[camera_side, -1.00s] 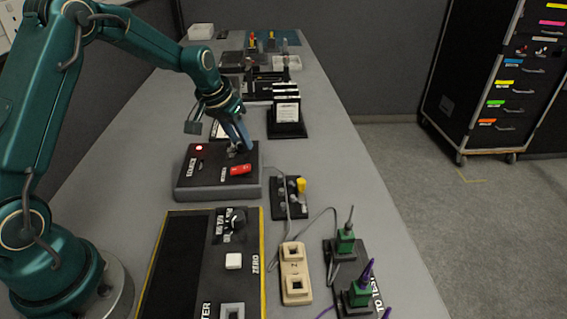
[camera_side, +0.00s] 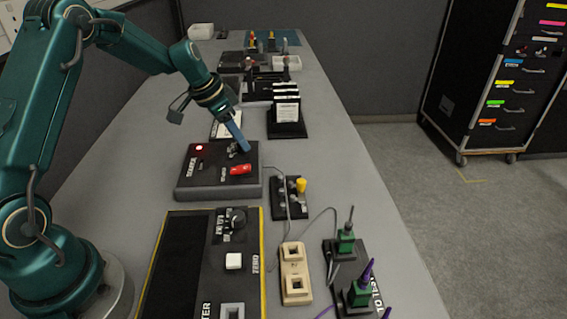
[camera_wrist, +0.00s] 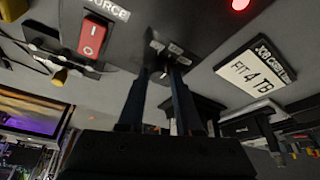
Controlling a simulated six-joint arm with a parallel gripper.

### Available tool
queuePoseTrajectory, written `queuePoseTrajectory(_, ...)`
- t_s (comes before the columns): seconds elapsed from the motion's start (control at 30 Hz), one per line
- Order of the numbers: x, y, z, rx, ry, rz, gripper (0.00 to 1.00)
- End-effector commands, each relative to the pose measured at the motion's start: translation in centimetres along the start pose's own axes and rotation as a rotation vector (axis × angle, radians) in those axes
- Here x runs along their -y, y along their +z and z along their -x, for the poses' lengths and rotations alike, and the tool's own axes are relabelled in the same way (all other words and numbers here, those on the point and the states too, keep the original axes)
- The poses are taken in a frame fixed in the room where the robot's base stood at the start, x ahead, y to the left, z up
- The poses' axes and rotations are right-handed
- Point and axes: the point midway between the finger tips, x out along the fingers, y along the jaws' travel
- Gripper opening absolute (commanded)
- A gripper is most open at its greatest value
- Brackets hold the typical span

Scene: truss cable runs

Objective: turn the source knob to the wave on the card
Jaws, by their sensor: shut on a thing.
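The source box (camera_side: 210,190) is dark grey with a red rocker switch (camera_side: 240,170) and a lit red lamp (camera_side: 199,148). Its knob is mostly hidden by my gripper; small wave labels (camera_wrist: 175,48) show around that spot in the wrist view. My gripper (camera_side: 244,149) points down at the top right of the box, its two fingers (camera_wrist: 165,78) close together and shut on the knob. The job card (camera_wrist: 256,68) lies beyond the box and seems to read "FIT 4 TB"; it also shows behind my gripper in the side view (camera_side: 219,130).
A meter panel labelled ZERO (camera_side: 246,292) lies in front of the box. A small block with a yellow plug (camera_side: 301,185), a beige socket block (camera_side: 294,270) and green connectors (camera_side: 346,243) stand to the right, with loose cables. A card rack (camera_side: 287,130) stands behind.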

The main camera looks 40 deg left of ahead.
Motion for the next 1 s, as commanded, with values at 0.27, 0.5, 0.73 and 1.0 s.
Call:
queuePoseTrajectory(0.27, 0.0, 0.2, 0.0, 0.007, 0.003, -0.001, 0.0)
queuePoseTrajectory(0.5, 0.0, 0.1, 0.0, 0.004, 0.002, 0.0, 0.63)
queuePoseTrajectory(0.73, 0.0, 0.1, 0.5, 0.001, 0.0, 0.0, 0.63)
queuePoseTrajectory(1.0, 0.1, 0.0, 4.0, 0.001, -0.001, 0.001, 0.63)
